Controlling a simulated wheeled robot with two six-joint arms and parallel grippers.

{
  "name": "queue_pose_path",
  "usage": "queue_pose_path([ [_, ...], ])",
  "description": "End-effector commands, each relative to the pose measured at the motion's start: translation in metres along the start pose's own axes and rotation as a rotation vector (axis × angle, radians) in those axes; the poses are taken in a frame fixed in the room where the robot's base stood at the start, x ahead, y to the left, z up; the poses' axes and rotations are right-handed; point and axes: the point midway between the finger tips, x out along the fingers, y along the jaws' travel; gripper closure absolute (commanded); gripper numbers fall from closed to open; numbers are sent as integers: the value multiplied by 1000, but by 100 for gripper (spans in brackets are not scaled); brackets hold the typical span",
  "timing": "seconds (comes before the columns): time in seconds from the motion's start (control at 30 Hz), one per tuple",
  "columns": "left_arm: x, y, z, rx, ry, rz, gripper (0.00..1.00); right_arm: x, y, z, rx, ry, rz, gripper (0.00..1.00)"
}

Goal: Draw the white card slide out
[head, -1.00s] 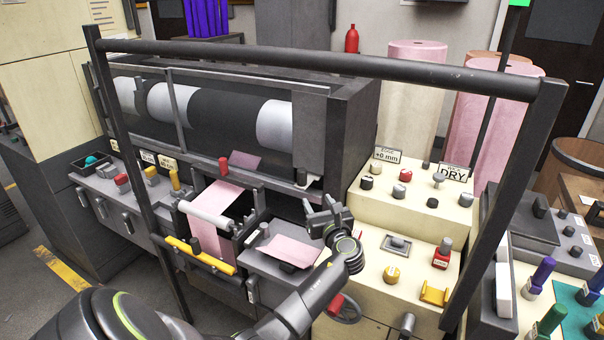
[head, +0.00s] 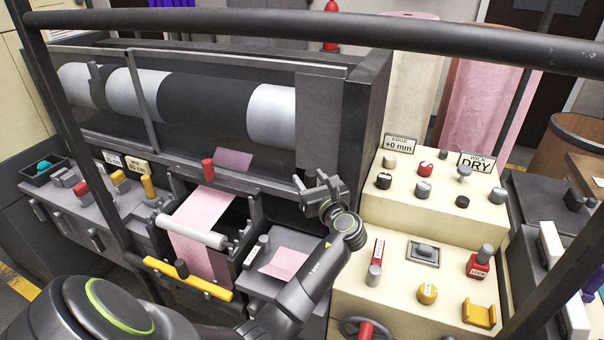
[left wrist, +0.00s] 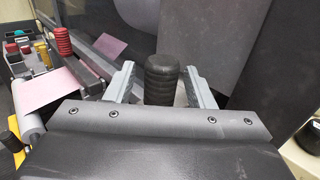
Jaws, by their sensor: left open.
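My left gripper (head: 322,190) is open at the right end of the roller machine. In the left wrist view the same gripper (left wrist: 162,76) has its two grey fingers on either side of a black ribbed knob (left wrist: 162,82), not closed on it. My right gripper is not in view.
A red ribbed knob (head: 208,170) and a pink felt strip (head: 199,212) over a white roller (head: 191,231) lie left of the gripper. A cream control panel (head: 392,258) stands to the right. A dark rail (head: 300,33) crosses the top.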

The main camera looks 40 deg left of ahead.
Motion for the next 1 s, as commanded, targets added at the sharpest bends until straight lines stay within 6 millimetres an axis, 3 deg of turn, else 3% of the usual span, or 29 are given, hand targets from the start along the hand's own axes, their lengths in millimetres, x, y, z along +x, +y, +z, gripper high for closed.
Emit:
queue_pose_path([
  [0.4, -2, -1, 0, 0, 1, 0, 52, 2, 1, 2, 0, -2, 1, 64],
  [0.77, -2, -1, 0, 0, 1, 0, 100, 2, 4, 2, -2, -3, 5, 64],
  [1.0, -4, 1, 1, 0, 2, 0, 100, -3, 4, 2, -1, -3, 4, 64],
])
